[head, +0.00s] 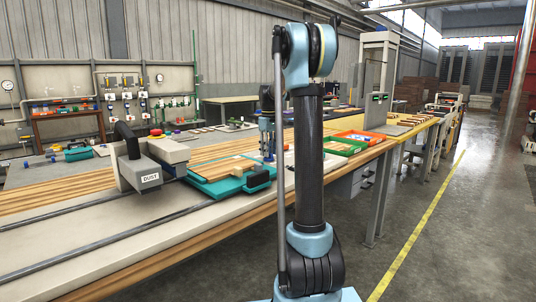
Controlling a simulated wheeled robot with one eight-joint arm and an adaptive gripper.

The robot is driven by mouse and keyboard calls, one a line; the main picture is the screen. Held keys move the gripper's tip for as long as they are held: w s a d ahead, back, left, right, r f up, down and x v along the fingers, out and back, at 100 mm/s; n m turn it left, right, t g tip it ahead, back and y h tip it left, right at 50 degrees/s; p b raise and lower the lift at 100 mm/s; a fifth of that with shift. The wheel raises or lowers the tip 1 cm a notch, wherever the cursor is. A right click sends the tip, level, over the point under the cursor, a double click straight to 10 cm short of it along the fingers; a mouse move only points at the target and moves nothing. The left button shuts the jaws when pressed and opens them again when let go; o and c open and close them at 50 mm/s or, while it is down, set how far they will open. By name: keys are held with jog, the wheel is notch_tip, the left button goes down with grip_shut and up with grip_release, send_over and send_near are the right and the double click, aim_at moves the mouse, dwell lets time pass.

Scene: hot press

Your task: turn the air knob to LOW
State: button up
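My arm rises through the middle of the head view and bends at the top. My gripper cannot be made out; the far part of the arm is hidden behind the near links. I cannot pick out the air knob or a LOW mark at this size. A wall panel with air fittings and gauges (128,90) stands at the back left, with small red and green parts on it.
A long wooden bench (240,212) crosses the view, carrying a grey machine marked DUST (148,180) and a teal fixture (226,187) with wooden boards. Green (337,151) and orange (379,135) trays lie right of my arm. Open floor (455,230) with a yellow line lies at right.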

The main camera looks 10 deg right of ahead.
notch_tip(320, 180, up, 11)
dwell(0.4)
